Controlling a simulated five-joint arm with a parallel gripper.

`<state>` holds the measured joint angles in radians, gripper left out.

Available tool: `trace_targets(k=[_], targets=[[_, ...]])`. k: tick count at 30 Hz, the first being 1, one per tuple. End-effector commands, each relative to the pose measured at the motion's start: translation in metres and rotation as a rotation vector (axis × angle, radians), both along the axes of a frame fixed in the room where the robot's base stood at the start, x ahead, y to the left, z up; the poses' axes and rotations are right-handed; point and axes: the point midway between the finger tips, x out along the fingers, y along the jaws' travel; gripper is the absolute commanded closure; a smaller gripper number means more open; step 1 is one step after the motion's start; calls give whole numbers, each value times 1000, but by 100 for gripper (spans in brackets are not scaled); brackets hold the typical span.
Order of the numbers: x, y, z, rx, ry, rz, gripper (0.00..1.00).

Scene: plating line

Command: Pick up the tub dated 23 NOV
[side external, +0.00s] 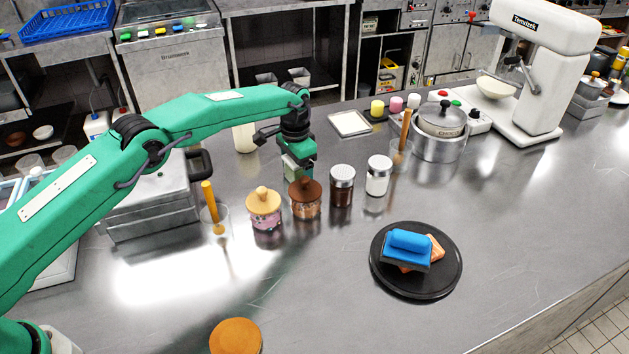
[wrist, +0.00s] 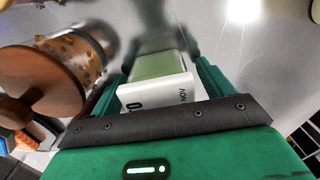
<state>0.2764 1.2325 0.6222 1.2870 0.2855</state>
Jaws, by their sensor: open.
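My gripper (side external: 300,165) hangs over the counter just behind a jar with a brown wooden lid. In the wrist view my gripper (wrist: 162,78) is open, with its two green fingers on either side of a tub (wrist: 157,66) that has pale green sides and a white end. Dark print on the white face reads "NOV" and a "0"-like mark; the black bar hides part of it, so I cannot read the full date. In the side view a pale green and white block (side external: 291,169), seemingly this tub, shows at the fingers. I cannot tell whether the fingers touch it.
The brown-lidded jar (side external: 306,199) stands close in front of my gripper, and in the wrist view this jar (wrist: 62,75) is at left. A tan-lidded jar (side external: 264,208), two shakers (side external: 342,185) and a black plate (side external: 452,280) with a blue-handled scrubber stand nearby. The front counter is mostly clear.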

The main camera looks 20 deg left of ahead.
Motion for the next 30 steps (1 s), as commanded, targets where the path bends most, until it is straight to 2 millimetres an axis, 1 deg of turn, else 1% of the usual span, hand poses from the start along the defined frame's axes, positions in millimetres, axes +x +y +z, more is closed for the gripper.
trace_targets(k=[14, 15, 17, 21, 23, 30], targets=[[0, 0, -1, 0, 0, 0, 20], [0, 0, 0, 0, 0, 0, 24], [0, 0, 0, 0, 0, 0, 36], [0, 0, 0, 0, 0, 0, 63], [0, 0, 0, 0, 0, 0, 73], [0, 0, 1, -1, -2, 0, 73]])
